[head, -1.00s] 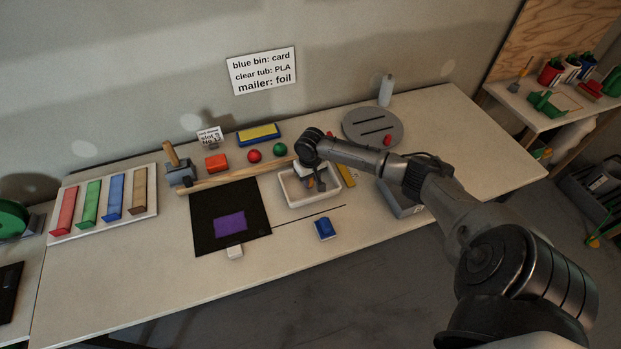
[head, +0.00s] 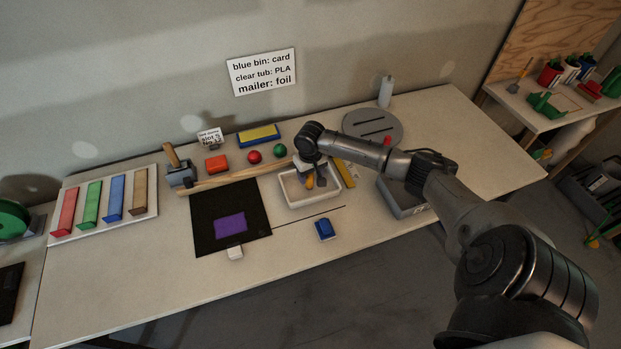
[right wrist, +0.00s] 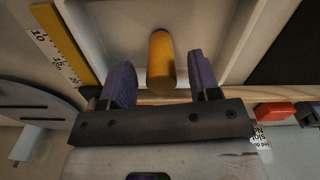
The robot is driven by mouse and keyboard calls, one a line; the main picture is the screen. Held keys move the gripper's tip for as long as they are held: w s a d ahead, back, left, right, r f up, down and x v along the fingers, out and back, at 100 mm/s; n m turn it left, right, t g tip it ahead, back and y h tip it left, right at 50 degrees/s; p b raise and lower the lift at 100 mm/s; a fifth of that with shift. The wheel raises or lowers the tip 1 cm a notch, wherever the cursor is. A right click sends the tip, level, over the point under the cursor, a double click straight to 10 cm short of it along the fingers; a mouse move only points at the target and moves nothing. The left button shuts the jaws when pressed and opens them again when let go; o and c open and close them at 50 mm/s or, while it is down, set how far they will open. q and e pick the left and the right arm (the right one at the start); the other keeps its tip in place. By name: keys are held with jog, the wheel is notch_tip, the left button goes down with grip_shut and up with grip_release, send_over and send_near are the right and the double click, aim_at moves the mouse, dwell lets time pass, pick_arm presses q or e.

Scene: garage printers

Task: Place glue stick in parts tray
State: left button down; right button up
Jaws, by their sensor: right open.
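The glue stick is a small yellow-orange cylinder (head: 309,182) inside the white parts tray (head: 312,201) near the middle of the bench. My right gripper (head: 315,177) is just above the tray, pointing down. In the right wrist view its two purple fingers stand apart, with the glue stick (right wrist: 161,62) between them and a gap on each side. Whether the glue stick stands or leans is hard to tell. The tray (right wrist: 228,45) also shows there. My left gripper is not in view.
A yellow ruler (head: 343,174) lies right of the tray, and a grey box (head: 402,204) beyond it. A blue block (head: 325,230) lies in front. A black mat (head: 205,222) with a purple patch is left. A wooden bar (head: 225,180) lies behind. The front right of the bench is clear.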

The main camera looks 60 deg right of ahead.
notch_tip(320, 180, up, 8)
jog(key=shift+r+p, duration=0.15)
jog(key=shift+p, duration=0.25)
jog(key=shift+a+r, duration=0.1)
jog(key=shift+r, duration=0.05)
jog(key=s+a+f+n, duration=0.2)
jog(key=s+a+f, duration=0.1)
jog(key=a, duration=0.4)
jog(key=s+a+f+n, duration=0.2)
jog(key=s+a+f, duration=0.1)
jog(key=a+f, duration=0.2)
jog(key=s+a+f+n, duration=0.2)
jog(key=s+a+f, duration=0.2)
jog(key=a, duration=0.5)
jog(key=shift+s+a+n+t+y, duration=0.1)
jog(key=shift+a+n+t+y, duration=0.2)
jog(key=shift+a+n+t, duration=0.1)
jog(key=s+a+r+n+t, duration=0.1)
jog(key=s+a+r, duration=0.4)
jog(key=s+a, duration=0.5)
jog(key=s+t, duration=0.1)
jog(key=s, duration=0.2)
jog(key=shift+s+n+t, duration=0.3)
jog(key=shift+s+t, duration=0.05)
jog(key=shift+t, duration=0.05)
jog(key=shift+r, duration=0.2)
notch_tip(320, 180, up, 22)
jog(key=p, duration=2.2)
